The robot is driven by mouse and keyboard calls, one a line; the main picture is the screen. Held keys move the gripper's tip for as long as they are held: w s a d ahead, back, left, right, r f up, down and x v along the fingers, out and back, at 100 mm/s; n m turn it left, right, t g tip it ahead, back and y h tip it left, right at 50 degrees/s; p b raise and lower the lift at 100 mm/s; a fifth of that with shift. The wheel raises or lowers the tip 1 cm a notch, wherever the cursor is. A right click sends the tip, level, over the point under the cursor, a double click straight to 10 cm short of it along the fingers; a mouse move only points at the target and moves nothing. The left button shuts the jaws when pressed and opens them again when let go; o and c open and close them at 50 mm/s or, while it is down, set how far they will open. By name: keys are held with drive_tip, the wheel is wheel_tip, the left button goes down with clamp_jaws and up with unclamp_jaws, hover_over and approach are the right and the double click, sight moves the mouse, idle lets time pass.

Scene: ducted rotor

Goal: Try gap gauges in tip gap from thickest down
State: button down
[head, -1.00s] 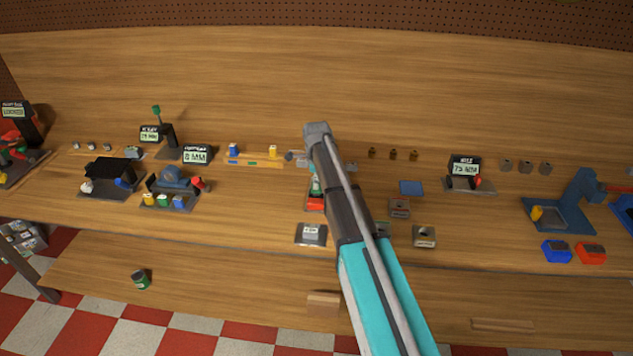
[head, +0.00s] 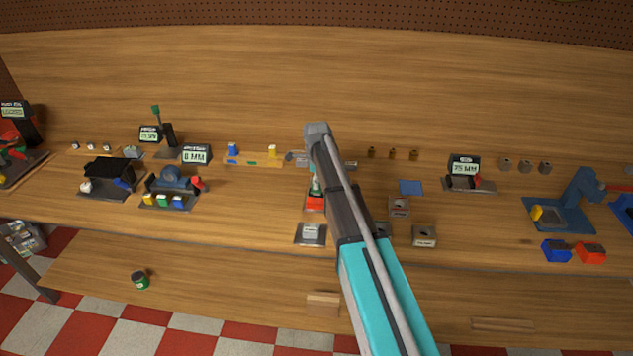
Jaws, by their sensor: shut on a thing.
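The arm of my robot crosses the middle of the head view, and my gripper is hidden behind it. I cannot see what it holds. I cannot say for sure which thing is the ducted rotor or which are the gap gauges. A small red-based thing with a pale green top (head: 315,201) stands just left of my arm, partly covered. A wooden rack (head: 262,162) left of the arm bears a blue piece (head: 233,149) and a yellow piece (head: 272,151). A blue-grey rounded device (head: 173,178) sits by an "8 MM" display (head: 195,155).
A grey plate (head: 311,241) and a square block (head: 424,237) lie near the bench's front edge, either side of my arm. A "75 MM" display (head: 464,165) and a blue fixture (head: 580,200) stand right. A green can (head: 140,280) is on the lower shelf.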

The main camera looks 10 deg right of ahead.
drive_tip(key=shift+f+b, duration=1.2)
drive_tip(key=shift+f, duration=0.05)
idle(1.1)
drive_tip(key=shift+r, duration=0.15)
idle(0.6)
drive_tip(key=shift+r+p, duration=3.35)
drive_tip(key=shift+p, duration=0.2)
